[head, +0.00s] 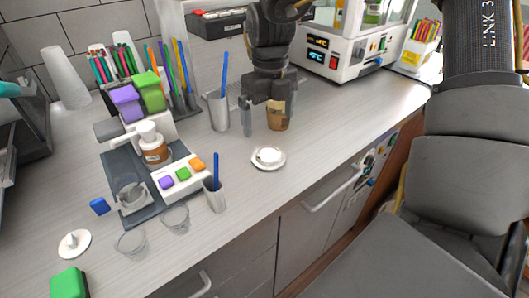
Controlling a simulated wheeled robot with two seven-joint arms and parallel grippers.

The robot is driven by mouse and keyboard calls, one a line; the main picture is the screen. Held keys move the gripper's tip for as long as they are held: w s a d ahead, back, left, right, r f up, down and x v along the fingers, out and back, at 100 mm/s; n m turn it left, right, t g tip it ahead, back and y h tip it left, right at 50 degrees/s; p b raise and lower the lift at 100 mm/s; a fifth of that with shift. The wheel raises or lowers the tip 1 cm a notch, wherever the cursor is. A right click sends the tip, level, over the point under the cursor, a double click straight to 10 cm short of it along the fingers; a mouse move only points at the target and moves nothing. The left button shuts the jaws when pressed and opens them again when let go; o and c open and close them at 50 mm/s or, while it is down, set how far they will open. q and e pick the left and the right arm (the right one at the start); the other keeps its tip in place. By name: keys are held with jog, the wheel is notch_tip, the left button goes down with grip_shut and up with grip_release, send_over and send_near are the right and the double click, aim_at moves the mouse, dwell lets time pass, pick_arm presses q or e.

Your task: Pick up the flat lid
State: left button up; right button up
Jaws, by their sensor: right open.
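A round white lid (268,157) lies on the counter near the centre of the head view, with a smaller raised white piece on its middle. A second white disc with a pointed knob (74,243) lies at the lower left. I cannot tell for certain which is the flat lid. My right gripper (266,118) points down above the counter, behind and above the central lid, and is open. A brown cup (278,119) shows by its right finger; whether it stands between the fingers or behind them is unclear. My left gripper is not in view.
A grey sealer (118,165) with coloured buttons stands to the left, with clear cups (131,242) before it. Metal cups (219,112) holding blue sticks stand near the gripper. A white machine (345,55) is at the back right. Counter right of the lid is clear.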

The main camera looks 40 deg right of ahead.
send_over(269, 153)
jog(key=f, duration=0.5)
jog(key=shift+w, duration=0.25)
jog(key=shift+s+f, duration=0.1)
jog(key=shift+f, duration=0.05)
jog(key=shift+s+f+p, duration=0.1)
jog(key=shift+p, duration=0.2)
notch_tip(269, 153, down, 4)
jog(key=shift+f+p, duration=0.25)
jog(key=shift+p, duration=0.45)
jog(key=shift+f, duration=0.2)
jog(key=c, duration=0.8)
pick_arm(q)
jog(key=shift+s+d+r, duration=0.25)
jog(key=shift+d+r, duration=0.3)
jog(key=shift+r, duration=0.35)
pick_arm(e)
jog(key=shift+c, duration=0.8)
